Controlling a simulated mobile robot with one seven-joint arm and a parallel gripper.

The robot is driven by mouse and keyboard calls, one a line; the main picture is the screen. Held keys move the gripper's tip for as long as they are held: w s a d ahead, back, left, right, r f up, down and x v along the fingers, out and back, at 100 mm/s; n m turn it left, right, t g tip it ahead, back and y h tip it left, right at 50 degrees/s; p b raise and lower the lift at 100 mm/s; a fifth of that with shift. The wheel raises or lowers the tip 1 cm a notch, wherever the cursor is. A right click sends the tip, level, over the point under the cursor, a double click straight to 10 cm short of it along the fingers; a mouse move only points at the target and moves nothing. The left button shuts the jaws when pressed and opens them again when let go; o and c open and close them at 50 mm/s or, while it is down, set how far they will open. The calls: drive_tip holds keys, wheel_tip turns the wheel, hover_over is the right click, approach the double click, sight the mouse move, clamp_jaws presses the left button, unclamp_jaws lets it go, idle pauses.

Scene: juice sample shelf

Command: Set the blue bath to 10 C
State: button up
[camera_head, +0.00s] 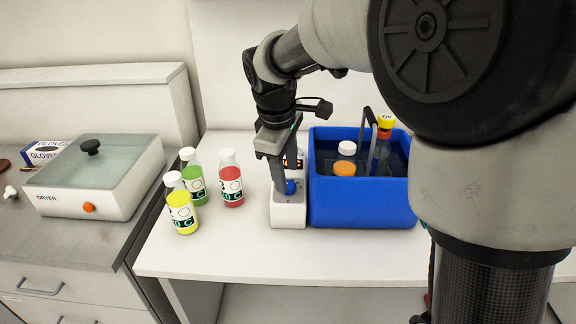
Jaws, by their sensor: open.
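The blue bath (335,203) stands on the white table, an open blue tub with a white control unit (289,217) on its left side. The unit carries a blue knob (290,187) and a small display (292,163) with lit orange digits, too small and partly covered to read. My gripper (281,186) points down at the unit, its fingers open around or right beside the knob; I cannot tell whether they touch it. An orange bottle with a white cap (345,165) and a yellow-capped bottle (385,126) stand in the bath. My arm hides the bath's right part.
Bottles of yellow (181,211), green (194,185) and red (231,186) juice stand left of the unit. A dryer (95,180) with a glass lid and a glove box (45,152) sit on the left counter. The table front is clear.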

sight(289, 187)
drive_tip(key=shift+x, duration=1.8)
drive_tip(key=c, duration=1.1)
drive_tip(key=shift+o, duration=0.2)
